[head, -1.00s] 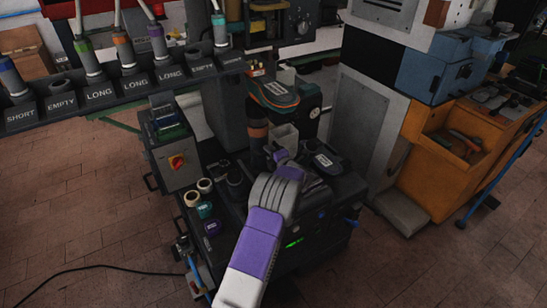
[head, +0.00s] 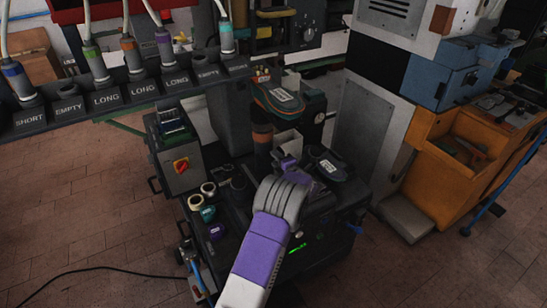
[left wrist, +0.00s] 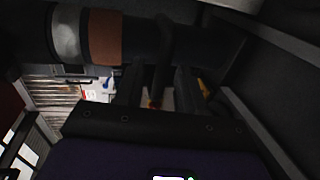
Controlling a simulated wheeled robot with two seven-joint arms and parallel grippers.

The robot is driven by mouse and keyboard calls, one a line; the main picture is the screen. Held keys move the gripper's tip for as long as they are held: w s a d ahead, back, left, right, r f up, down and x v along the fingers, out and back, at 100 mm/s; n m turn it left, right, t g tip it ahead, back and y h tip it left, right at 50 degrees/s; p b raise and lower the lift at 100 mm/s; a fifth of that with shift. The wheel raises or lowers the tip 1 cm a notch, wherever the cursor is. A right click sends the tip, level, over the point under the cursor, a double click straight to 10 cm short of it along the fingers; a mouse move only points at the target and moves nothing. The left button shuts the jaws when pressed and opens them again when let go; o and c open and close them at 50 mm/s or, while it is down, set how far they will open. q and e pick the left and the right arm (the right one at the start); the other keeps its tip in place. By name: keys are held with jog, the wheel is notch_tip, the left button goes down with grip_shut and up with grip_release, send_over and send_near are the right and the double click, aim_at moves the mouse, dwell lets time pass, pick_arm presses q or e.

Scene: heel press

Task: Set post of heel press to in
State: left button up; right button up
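The heel press (head: 279,97) stands in the middle of the head view, with a dark red and teal top part. Below it is an upright dark post (head: 262,134) with an orange-brown band. In the left wrist view the post (left wrist: 104,37) lies across the top, with silver and copper bands. My left gripper (head: 287,163) is low at the press, just right of the post. In the left wrist view its two dark fingers (left wrist: 158,88) are apart, with a dark bar crossing between them. Whether they touch the bar is hard to tell. My right gripper is in neither view.
A rack (head: 120,95) with labelled slots and several coloured handles runs along the upper left. A box with a red knob (head: 181,165) stands left of the press. Several small rings and cups (head: 208,212) sit on the base's left edge. An orange cabinet (head: 440,165) is at right.

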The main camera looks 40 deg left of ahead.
pick_arm(q)
jog(key=shift+p+v, duration=0.35)
jog(key=shift+v, duration=2)
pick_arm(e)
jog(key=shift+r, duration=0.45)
